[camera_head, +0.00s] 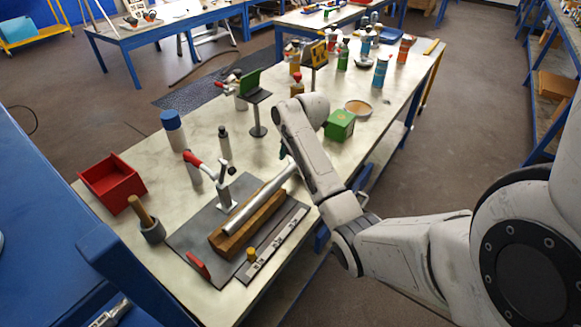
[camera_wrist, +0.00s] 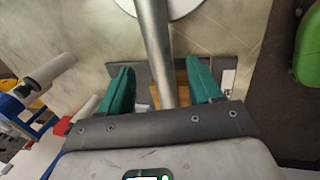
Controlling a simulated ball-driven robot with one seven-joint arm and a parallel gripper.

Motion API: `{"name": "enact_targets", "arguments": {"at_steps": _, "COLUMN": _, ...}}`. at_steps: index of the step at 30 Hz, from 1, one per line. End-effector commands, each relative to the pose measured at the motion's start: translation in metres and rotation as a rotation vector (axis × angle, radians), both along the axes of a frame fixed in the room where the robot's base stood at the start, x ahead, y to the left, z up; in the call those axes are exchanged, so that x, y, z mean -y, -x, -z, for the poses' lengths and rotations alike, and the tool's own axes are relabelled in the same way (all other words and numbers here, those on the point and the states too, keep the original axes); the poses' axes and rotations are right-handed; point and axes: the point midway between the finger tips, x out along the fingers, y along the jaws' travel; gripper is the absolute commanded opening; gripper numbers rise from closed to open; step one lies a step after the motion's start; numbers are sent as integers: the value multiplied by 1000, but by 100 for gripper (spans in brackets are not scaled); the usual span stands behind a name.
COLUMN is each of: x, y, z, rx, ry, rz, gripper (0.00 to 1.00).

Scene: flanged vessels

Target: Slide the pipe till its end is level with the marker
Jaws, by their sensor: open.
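The grey metal pipe (camera_head: 262,199) lies along a wooden block (camera_head: 245,224) on a dark baseplate; its near end is over the block and its far part reaches toward my arm. In the wrist view the pipe (camera_wrist: 153,35) runs between the two teal fingers of my gripper (camera_wrist: 161,68). The fingers stand apart, one on each side, with gaps to the pipe. In the head view my arm mostly hides the gripper. A yellow-topped peg (camera_head: 251,254), seemingly the marker, stands on a pale marked strip (camera_head: 275,243) beside the block.
A red-handled clamp (camera_head: 195,160) stands left of the pipe, and a red piece (camera_head: 198,265) sits at the plate's near edge. A green box (camera_head: 340,124) is right of my arm.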

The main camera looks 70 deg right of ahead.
Motion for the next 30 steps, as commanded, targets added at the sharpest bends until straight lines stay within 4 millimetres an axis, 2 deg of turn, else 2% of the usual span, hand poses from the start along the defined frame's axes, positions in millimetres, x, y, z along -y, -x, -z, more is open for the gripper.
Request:
{"name": "enact_targets", "arguments": {"at_steps": 6, "x": -2, "y": 10, "z": -39, "rx": 2, "ry": 3, "rz": 1, "gripper": 64}}
{"name": "enact_targets", "arguments": {"at_steps": 12, "x": -4, "y": 15, "z": -57, "rx": 1, "ry": 0, "rz": 0, "gripper": 64}}
{"name": "enact_targets", "arguments": {"at_steps": 30, "x": -4, "y": 16, "z": -60, "rx": -1, "ry": 0, "rz": 0, "gripper": 64}}
